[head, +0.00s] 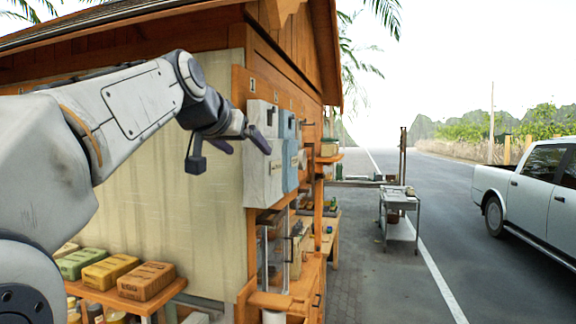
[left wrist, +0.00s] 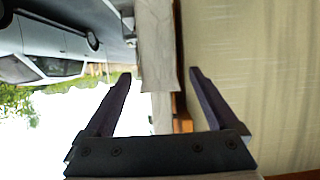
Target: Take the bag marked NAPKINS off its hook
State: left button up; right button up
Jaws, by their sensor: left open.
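A pale grey-white bag (head: 262,180) hangs on the side wall of the wooden hut, nearest to me. A blue bag (head: 289,152) hangs just behind it. No word on either bag is readable, so I cannot tell which is marked NAPKINS. A dark hook (head: 271,115) shows near the top of the pale bag. My left gripper (head: 249,151) is open and empty at the upper part of the pale bag, one finger overlapping it in the picture. In the left wrist view, a pale bag (left wrist: 158,45) stands edge-on between the spread fingers (left wrist: 161,74). My right gripper is out of view.
A wooden shelf (head: 112,298) with several wrapped blocks stands at the lower left. A counter with jars and a glass-fronted case (head: 275,255) lies under the bags. A grey cart (head: 398,204) stands farther off. A white pickup (head: 545,180) is on the road at right.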

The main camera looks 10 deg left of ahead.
aim_at(253, 153)
pick_arm(q)
jog(key=p+x, duration=0.2)
jog(key=x, duration=0.2)
jog(key=shift+w+d+f, duration=0.1)
jog(key=shift+w+d, duration=0.05)
jog(key=shift+w, duration=0.1)
jog(key=shift+w+f, duration=0.25)
jog(key=shift+w, duration=0.1)
jog(key=shift+c, duration=0.3)
jog(key=shift+r, duration=0.1)
grip_shut()
jog(key=shift+r, duration=0.1)
